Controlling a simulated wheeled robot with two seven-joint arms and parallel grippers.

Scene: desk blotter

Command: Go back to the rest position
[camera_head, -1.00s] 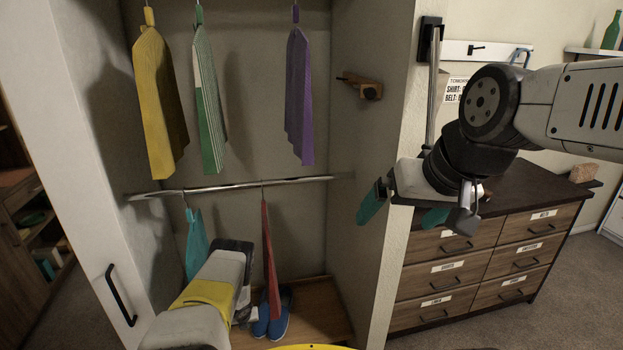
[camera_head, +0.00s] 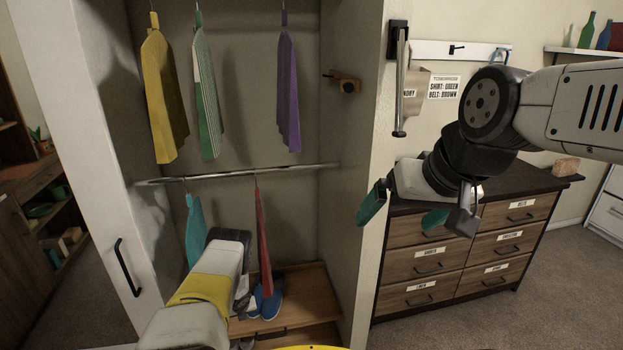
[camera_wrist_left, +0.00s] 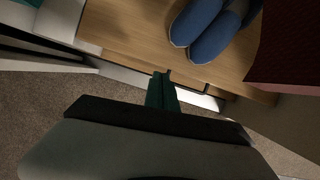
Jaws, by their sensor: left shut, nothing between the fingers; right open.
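My right arm comes in from the right in the head view, and its gripper (camera_head: 404,212) is open and empty. Its two teal fingers are spread apart in front of the dresser's left end and the wardrobe's right edge. My left arm with a yellow band (camera_head: 203,290) reaches into the lower wardrobe in the head view; its fingers are hidden there. In the left wrist view my left gripper (camera_wrist_left: 162,92) shows its teal fingers together, holding nothing, above the wardrobe's wooden floor edge.
The open wardrobe holds yellow (camera_head: 163,95), green and purple (camera_head: 288,90) garments above a rail (camera_head: 245,174). Teal (camera_head: 195,230) and red (camera_head: 264,240) items hang below, near blue shoes (camera_wrist_left: 210,28). A dresser (camera_head: 470,255) stands right. Carpet (camera_head: 550,270) is free before it.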

